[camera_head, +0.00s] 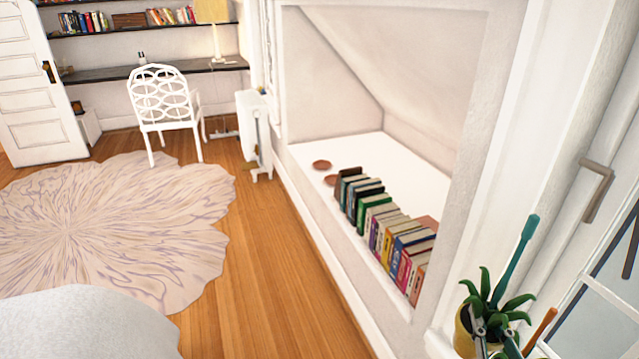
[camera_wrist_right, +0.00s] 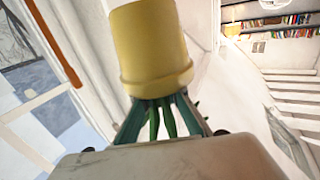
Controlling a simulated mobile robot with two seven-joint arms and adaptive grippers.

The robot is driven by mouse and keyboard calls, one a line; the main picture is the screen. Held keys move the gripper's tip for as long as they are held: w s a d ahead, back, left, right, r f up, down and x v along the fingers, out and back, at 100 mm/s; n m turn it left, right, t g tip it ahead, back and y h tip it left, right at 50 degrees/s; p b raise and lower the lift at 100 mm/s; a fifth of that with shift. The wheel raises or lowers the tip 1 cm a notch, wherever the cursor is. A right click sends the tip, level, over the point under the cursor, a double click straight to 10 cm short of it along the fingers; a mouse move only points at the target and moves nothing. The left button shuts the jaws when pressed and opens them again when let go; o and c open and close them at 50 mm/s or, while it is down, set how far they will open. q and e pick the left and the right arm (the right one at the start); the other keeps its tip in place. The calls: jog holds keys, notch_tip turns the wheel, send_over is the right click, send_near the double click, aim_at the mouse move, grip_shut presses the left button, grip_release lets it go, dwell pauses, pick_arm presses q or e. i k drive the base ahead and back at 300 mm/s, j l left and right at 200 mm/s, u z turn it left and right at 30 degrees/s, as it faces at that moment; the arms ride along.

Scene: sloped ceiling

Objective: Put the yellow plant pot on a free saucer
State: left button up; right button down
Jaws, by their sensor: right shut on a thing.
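The yellow plant pot (camera_head: 463,335) holds a green spiky plant and shows at the bottom right of the head view. It also fills the upper middle of the right wrist view (camera_wrist_right: 150,50). My right gripper (camera_head: 492,335) is shut on the pot, with the plant's leaves around its fingers. Two small reddish-brown saucers lie on the white ledge of the alcove, a farther one (camera_head: 322,164) and a nearer one (camera_head: 330,180). Both look empty, though the nearer one is partly hidden by books. The pot is well to the right of them. My left gripper is out of view.
A row of books (camera_head: 385,225) stands along the front of the white ledge (camera_head: 405,170), between the saucers and the pot. A reddish-brown item (camera_head: 427,222) lies behind the books. The alcove's wall and sloped ceiling (camera_head: 400,50) bound the ledge.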

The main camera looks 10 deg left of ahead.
aim_at(334, 182)
jog(key=i+j+u, duration=0.1)
jog(key=u, duration=0.25)
jog(key=i+u, duration=0.35)
jog(key=i, duration=1.85)
jog(key=i+j+z, duration=0.2)
jog(key=i, duration=0.65)
jog(key=i+l+z, duration=0.1)
jog(key=z, duration=1.35)
jog(key=j+z, duration=0.6)
jog(key=i+l, duration=0.05)
jog(key=l, duration=0.05)
